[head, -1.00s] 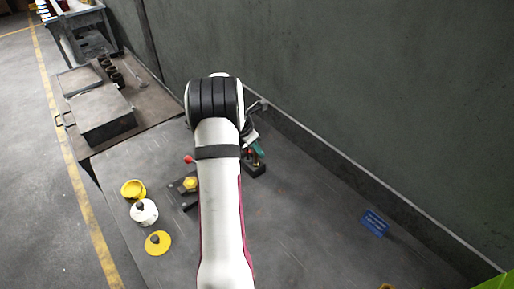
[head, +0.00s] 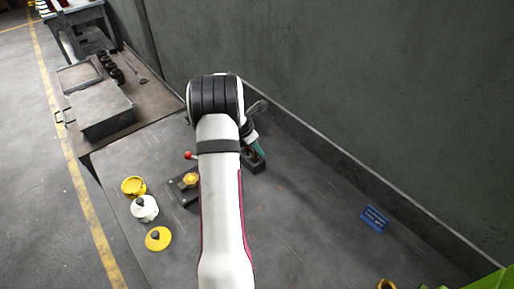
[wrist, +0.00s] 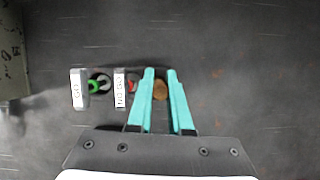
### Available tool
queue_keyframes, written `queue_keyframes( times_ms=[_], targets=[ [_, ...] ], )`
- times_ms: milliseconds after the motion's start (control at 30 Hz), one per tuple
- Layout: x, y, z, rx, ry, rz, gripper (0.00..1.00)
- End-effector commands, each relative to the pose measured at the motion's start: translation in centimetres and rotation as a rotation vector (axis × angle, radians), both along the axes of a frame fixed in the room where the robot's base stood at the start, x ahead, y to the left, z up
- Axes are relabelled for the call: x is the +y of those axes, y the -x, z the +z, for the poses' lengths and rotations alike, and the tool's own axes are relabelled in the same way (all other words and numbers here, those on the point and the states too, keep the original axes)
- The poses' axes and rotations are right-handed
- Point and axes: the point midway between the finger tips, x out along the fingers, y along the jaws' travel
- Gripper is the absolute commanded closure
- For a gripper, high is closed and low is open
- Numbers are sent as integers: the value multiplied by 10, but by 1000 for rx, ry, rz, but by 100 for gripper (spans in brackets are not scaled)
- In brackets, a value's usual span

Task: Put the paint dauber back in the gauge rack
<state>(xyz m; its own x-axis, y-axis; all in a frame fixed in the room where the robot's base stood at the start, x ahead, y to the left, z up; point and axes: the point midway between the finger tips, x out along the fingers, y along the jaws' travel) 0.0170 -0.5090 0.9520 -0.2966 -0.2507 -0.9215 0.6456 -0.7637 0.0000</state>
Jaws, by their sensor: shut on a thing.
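My gripper (wrist: 160,80) has teal fingers and is shut on the paint dauber (wrist: 160,91), of which a round brown end shows between the fingers. In the head view my gripper (head: 258,149) is at the dark gauge rack (head: 254,166), with my arm covering part of it. In the wrist view the GO gauge (wrist: 79,88) with a green mark and the NO GO gauge (wrist: 120,88) with a red mark stand in a row to the left of the fingers. The dauber's lower end is hidden, so I cannot tell whether it is seated in the rack.
A yellow cup (head: 133,186), a white pot (head: 145,208) and a yellow disc (head: 158,238) stand at the left. A dark block with a yellow knob (head: 190,180) is beside my arm. A blue plate (head: 374,218) lies right. The wall runs behind; the table's middle right is clear.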

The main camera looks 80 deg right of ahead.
Motion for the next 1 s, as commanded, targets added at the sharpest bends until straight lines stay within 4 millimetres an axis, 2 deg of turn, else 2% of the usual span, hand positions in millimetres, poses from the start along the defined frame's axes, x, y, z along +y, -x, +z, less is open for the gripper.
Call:
queue_keyframes(
  times_ms=[133, 167, 333, 633, 1000],
  targets=[
    [0, 0, 0, 0, 0, 0, 100],
    [0, 0, 0, 0, 0, 0, 78],
    [0, 0, 0, 0, 0, -1, 48],
    [0, 0, 2, 0, 0, -1, 47],
    [9, -11, 35, 0, 2, -1, 47]
  ],
)
